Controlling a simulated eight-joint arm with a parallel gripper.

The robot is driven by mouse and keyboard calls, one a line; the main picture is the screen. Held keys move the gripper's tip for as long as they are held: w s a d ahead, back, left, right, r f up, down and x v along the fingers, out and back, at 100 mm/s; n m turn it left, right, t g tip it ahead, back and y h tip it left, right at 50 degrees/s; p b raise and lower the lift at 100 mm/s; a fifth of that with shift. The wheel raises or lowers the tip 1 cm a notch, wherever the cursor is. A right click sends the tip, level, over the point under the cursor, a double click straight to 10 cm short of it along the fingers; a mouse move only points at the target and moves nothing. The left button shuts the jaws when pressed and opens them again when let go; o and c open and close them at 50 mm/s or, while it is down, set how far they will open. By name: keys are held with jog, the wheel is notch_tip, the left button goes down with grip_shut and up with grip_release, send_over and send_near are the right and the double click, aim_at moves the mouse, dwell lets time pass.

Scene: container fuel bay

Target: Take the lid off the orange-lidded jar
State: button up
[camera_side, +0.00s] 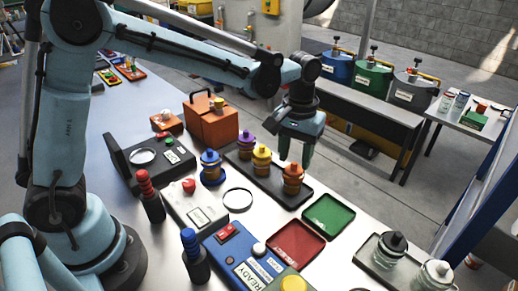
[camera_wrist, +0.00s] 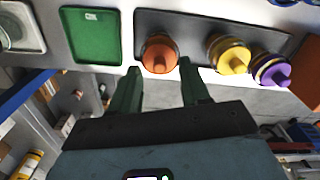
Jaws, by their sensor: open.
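The orange-lidded jar (camera_side: 292,180) stands upright at the near right end of a dark tray, its lid on. In the wrist view its orange lid (camera_wrist: 160,55) shows just beyond and between my fingertips. My gripper (camera_side: 297,158) is open and empty, pointing down above and behind this jar in the side view. In the wrist view the two green fingers of my gripper (camera_wrist: 160,72) are spread wider than the lid. I cannot tell whether a finger touches the jar.
A yellow-lidded jar (camera_side: 261,158) and a purple-lidded jar (camera_side: 245,143) share the dark tray (camera_side: 268,186). A blue-lidded jar (camera_side: 211,167) stands left of it. A green tray (camera_side: 328,216) and a red tray (camera_side: 296,244) lie empty nearby. An orange box (camera_side: 212,122) stands behind.

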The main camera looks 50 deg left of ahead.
jog(key=shift+f, duration=0.8)
grip_shut()
jog(key=shift+r, duration=0.2)
